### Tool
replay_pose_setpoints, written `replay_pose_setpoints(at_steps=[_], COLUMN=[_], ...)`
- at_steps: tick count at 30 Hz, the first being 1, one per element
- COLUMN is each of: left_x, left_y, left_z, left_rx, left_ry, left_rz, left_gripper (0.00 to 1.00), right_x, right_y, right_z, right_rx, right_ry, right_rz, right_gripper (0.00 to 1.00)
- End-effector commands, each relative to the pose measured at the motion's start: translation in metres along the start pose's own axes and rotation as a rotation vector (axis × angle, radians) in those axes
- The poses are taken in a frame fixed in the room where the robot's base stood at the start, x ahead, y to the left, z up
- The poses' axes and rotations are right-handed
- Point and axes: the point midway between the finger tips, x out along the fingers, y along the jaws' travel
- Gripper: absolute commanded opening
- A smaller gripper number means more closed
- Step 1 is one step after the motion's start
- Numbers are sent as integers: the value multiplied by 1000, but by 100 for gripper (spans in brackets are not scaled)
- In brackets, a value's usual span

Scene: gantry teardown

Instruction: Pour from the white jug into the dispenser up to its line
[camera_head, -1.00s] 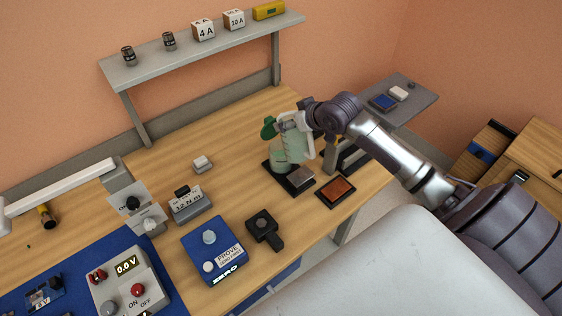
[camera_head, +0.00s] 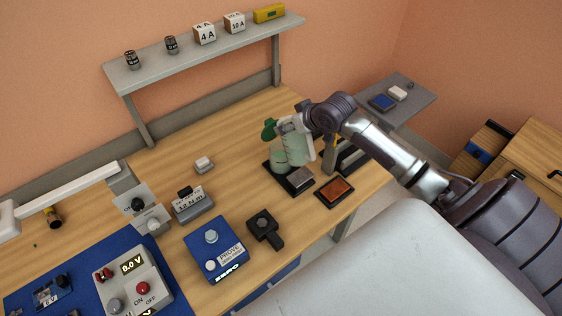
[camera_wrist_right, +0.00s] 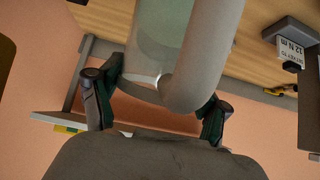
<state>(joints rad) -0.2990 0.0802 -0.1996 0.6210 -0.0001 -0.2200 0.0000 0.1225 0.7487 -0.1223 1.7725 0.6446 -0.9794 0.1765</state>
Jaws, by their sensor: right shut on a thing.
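My right gripper (camera_head: 288,124) is shut on the white jug (camera_head: 309,149), at the far right part of the bench. In the right wrist view the jug's pale handle (camera_wrist_right: 206,60) runs between the dark green fingers, and pale green shows through its wall. The pale green dispenser (camera_head: 278,160) stands on a black base, partly hidden behind the jug and gripper. The jug is right beside or over it; I cannot tell whether they touch. The jug's exact tilt, any stream and the fill line cannot be made out. My left gripper is not in view.
A black fixture (camera_head: 264,229), a blue box (camera_head: 217,252) and a torque block (camera_head: 192,204) stand to the left. A raised shelf (camera_head: 205,55) runs behind. Bench between is clear.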

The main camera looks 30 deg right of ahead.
Motion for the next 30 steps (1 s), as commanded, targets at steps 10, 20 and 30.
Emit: replay_pose_setpoints(at_steps=[10,20,30], left_x=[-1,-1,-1], left_y=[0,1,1], left_z=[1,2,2], left_rx=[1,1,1], left_ry=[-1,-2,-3], left_rz=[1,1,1], left_gripper=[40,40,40], right_x=[0,0,2], right_y=[0,0,0], right_z=[-2,-2,-2], right_rx=[0,0,0], right_ry=[-9,-57,-110], right_rz=[0,0,0], right_gripper=[7,7,7])
